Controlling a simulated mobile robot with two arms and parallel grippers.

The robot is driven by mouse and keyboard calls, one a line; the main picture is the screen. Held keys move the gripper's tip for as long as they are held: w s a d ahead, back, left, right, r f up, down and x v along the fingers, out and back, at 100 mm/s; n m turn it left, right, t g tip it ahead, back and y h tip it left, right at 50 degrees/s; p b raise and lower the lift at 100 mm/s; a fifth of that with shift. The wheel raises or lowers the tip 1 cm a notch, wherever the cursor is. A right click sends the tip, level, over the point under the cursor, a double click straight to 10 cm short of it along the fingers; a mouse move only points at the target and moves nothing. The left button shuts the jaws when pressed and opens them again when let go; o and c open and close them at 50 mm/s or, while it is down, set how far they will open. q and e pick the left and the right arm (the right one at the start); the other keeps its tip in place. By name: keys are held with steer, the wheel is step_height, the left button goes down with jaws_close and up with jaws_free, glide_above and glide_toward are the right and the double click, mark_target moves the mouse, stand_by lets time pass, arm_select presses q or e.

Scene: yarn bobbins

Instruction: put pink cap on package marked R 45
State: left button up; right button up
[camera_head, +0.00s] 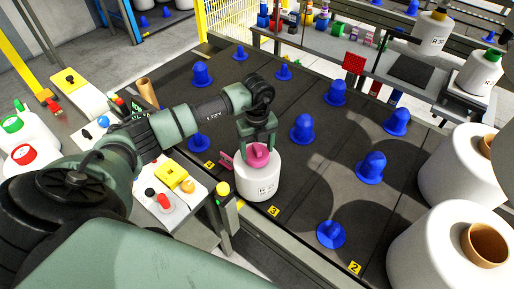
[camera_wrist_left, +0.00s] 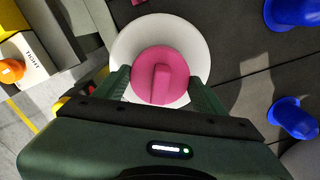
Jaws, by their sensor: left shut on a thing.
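The pink cap (camera_head: 258,157) is held by my left gripper (camera_head: 259,142), which is shut on it. The cap is upright over the top of a white package (camera_head: 262,187) with a dark label starting with R; the number is too small to read. In the left wrist view, the pink cap (camera_wrist_left: 160,76) lies between the fingers of my left gripper (camera_wrist_left: 162,86), over the middle of the round white package (camera_wrist_left: 198,42). I cannot tell whether the cap rests fully on the package. My right gripper is out of view.
The package stands on a dark conveyor (camera_head: 318,205) by the yellow 3 marker (camera_head: 273,211). Several blue pegs (camera_head: 303,128) stand around it. Large white bobbins (camera_head: 455,245) are at the right. A control panel (camera_head: 165,195) borders the left. A green-capped package (camera_head: 478,75) stands at back right.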

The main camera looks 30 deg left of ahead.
arm_select(q)
steer(key=shift+f, duration=0.15)
steer(key=o, duration=1.4)
step_height(320, 180, up, 8)
steer(key=shift+f+b, duration=0.1)
steer(key=shift+b, duration=0.55)
